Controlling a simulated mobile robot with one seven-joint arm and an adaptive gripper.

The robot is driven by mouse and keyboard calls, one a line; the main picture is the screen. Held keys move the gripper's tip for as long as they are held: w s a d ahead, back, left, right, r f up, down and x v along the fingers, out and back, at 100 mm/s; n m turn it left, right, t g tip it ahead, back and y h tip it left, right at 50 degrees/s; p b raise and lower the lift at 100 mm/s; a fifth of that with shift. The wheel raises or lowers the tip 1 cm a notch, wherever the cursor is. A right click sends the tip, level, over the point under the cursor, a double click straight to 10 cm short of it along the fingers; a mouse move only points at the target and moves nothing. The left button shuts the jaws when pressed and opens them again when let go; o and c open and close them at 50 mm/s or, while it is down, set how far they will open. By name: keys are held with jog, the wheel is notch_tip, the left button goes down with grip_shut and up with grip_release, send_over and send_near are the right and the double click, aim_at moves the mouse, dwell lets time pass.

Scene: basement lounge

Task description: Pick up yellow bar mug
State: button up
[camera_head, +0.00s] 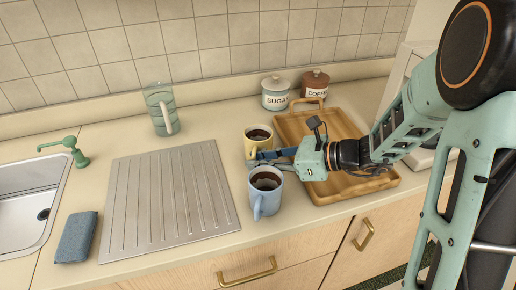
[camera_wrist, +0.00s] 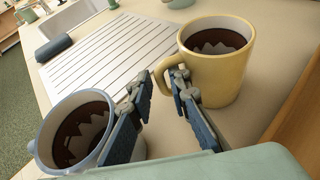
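The yellow mug (camera_head: 250,146), filled with dark liquid, stands upright on the counter behind my gripper (camera_head: 262,160). In the wrist view the yellow mug (camera_wrist: 222,82) is at upper right, its handle pointing left toward my fingertips. My gripper (camera_wrist: 160,88) is open, its blue fingers apart, with nothing clearly held. The handle shows around the gap between the fingertips; I cannot tell whether they touch it. The right finger overlaps the mug's lower left side in the picture.
A light blue mug (camera_head: 266,204) with dark liquid stands close in front of my gripper; it also shows in the wrist view (camera_wrist: 48,135), by the left finger. A wooden tray (camera_head: 345,187) lies right, a ribbed drainboard (camera_head: 165,205) left. A glass pitcher (camera_head: 160,108) and canisters stand behind.

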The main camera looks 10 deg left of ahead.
grip_shut()
jog(key=shift+r, duration=0.15)
